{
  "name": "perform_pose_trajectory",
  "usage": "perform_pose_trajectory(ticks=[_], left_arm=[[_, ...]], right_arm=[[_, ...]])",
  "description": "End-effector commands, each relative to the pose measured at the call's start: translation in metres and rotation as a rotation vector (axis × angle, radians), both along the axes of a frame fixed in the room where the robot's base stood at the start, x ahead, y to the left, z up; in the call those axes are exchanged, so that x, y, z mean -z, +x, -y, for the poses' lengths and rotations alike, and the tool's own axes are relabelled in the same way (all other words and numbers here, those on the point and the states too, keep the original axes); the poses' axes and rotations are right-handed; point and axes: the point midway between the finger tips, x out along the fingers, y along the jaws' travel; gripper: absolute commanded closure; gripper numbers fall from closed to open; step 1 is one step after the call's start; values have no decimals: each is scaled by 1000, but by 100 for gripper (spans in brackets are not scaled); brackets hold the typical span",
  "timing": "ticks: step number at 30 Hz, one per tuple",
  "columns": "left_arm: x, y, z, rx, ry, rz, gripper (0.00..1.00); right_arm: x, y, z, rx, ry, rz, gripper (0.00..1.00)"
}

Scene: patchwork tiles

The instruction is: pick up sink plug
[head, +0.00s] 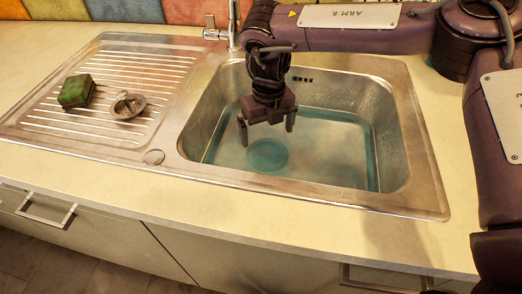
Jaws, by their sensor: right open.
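A round disc (267,154), likely the sink plug, lies at the bottom of the sink basin (372,125) under bluish water. Its edges are blurred by the water. My right gripper (267,127) points down over the basin, above the disc in the picture. Its two fingers are spread with nothing between them. I cannot tell how far the fingertips are from the water. My left gripper is not in view.
A green and brown sponge (77,91) and a round metal strainer-like piece (128,106) lie on the ribbed drainboard (165,75) at left. A faucet (233,25) stands behind the basin. The front counter (230,205) is clear.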

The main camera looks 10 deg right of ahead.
Motion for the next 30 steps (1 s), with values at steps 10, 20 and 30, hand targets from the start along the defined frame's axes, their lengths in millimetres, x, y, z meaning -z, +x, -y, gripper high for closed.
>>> perform_pose_trajectory(ticks=[10, 20, 30], left_arm=[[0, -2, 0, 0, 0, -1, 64], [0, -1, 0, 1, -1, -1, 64], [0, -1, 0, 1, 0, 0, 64]], right_arm=[[47, -10, -5, -1, -1, -3, 1], [63, -10, -4, 1, 0, -1, 1], [63, -10, -4, 1, 1, -1, 36]])
